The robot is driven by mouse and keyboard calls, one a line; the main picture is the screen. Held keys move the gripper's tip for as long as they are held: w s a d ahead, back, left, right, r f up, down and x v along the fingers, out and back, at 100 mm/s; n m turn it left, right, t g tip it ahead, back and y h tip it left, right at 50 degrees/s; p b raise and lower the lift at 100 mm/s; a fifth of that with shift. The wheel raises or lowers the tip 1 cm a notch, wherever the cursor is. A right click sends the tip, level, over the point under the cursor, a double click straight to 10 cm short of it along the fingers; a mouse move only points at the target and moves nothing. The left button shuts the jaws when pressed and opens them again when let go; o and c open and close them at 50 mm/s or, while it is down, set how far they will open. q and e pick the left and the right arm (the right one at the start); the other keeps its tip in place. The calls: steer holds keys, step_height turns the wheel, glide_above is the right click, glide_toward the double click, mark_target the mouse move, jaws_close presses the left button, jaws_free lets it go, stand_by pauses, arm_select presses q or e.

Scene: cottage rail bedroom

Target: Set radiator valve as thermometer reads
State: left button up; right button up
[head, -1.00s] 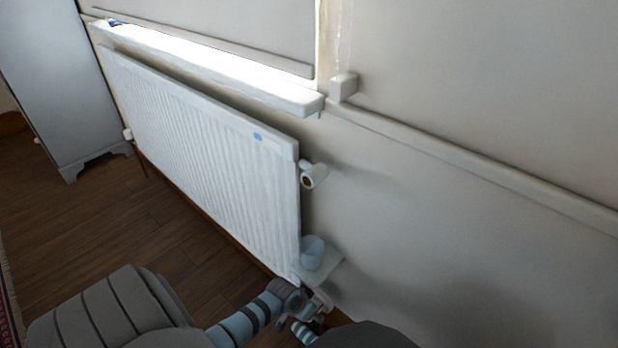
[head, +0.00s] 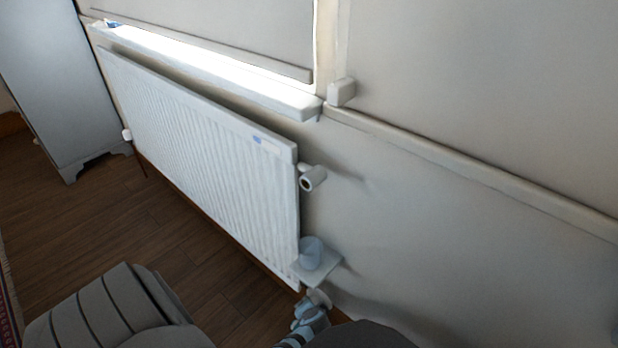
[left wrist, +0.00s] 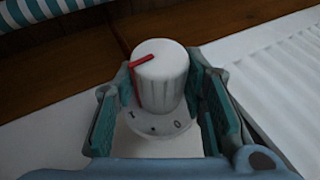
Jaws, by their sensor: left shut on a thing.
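In the left wrist view the white ribbed radiator valve knob (left wrist: 160,73) stands between the fingers of my left gripper (left wrist: 170,100), which is shut on it. A red pointer runs across the knob's top towards the left and down its side. The collar (left wrist: 160,127) under the knob bears small dark marks, too blurred to read surely. In the head view my left gripper (head: 312,312) is at the radiator's (head: 200,165) lower right corner, below a small square plate; the knob cannot be made out there. No readable thermometer shows. My right gripper is not in view.
A pale blue cup-like cylinder (head: 311,253) stands on the small square plate (head: 328,267) just above my left gripper. A white fitting (head: 313,178) sticks out at the radiator's upper right. A sill (head: 210,72) overhangs the radiator. Wooden floor (head: 110,215) lies clear at left.

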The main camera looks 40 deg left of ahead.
arm_select(q)
steer(key=o, duration=1.2)
steer(key=shift+c, duration=0.2)
